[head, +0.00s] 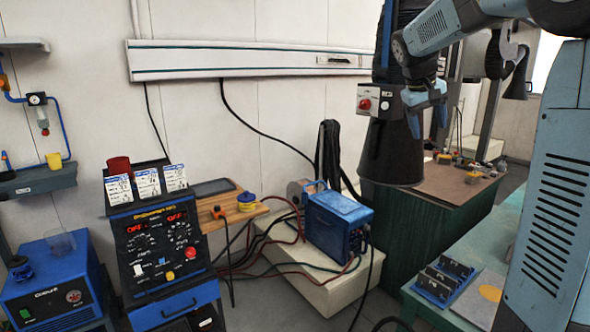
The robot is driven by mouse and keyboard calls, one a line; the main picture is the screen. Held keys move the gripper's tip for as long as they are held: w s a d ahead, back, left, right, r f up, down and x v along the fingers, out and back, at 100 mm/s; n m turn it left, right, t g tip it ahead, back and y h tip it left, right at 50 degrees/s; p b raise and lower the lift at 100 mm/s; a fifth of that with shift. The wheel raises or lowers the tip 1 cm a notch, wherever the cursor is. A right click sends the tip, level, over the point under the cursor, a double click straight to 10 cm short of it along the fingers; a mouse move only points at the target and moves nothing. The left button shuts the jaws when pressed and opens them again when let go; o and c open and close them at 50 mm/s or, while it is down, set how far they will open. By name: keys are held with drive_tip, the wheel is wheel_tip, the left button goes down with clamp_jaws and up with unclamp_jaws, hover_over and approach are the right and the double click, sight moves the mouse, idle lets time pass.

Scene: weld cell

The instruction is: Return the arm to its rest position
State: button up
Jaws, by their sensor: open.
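My gripper (428,118) hangs at the end of my raised arm in the upper right of the head view. Its blue fingers point down and are apart, with nothing seen between them. It shows in front of a dark extraction hood (393,155). I cannot tell how far it is from the hood.
A green-topped table (415,298) with a blue slotted holder (444,280) stands at the lower right. A brown-topped bench (450,187) is behind. A blue welding unit (338,222) sits on a pale plinth. A control panel (155,243) stands at left.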

drive_tip(key=s+a+f+t+y, duration=0.1)
drive_tip(key=s+a+f, duration=0.2)
drive_tip(key=s, duration=0.7)
drive_tip(key=s+a+f+t+y, duration=0.1)
drive_tip(key=s+a+f, duration=0.3)
drive_tip(key=s, duration=0.6)
drive_tip(key=s+a+f+y, duration=0.2)
drive_tip(key=s+a+f, duration=0.1)
drive_tip(key=s, duration=0.8)
drive_tip(key=shift+a+f+m+t+y, duration=0.25)
drive_tip(key=shift+f+m+t+y, duration=0.05)
drive_tip(key=shift+f+m+t, duration=0.15)
